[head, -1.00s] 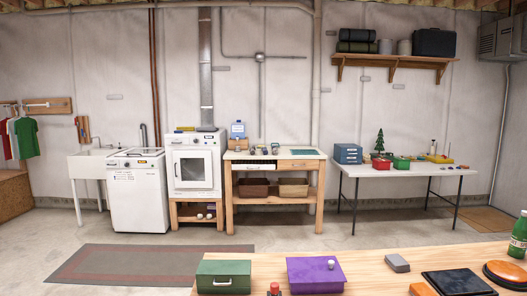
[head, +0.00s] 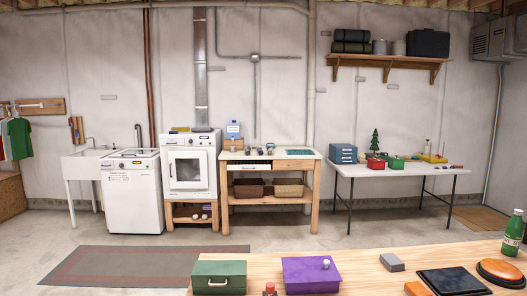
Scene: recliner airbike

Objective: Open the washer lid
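The washer (head: 132,197) is a white top-loading machine against the back wall at the left. Its lid (head: 133,154) looks closed on top, with a dark panel at the rear. It stands between a white utility sink (head: 84,165) and a white front-door dryer (head: 190,168) on a wooden stand. The washer is far across the room from me. Neither of my grippers shows in the head view.
A wooden table (head: 350,262) in front holds a green box (head: 219,276), a purple box (head: 311,274) and a green bottle (head: 513,233). A rug (head: 130,264) lies on the floor. A workbench (head: 270,177) and white table (head: 398,172) stand along the wall.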

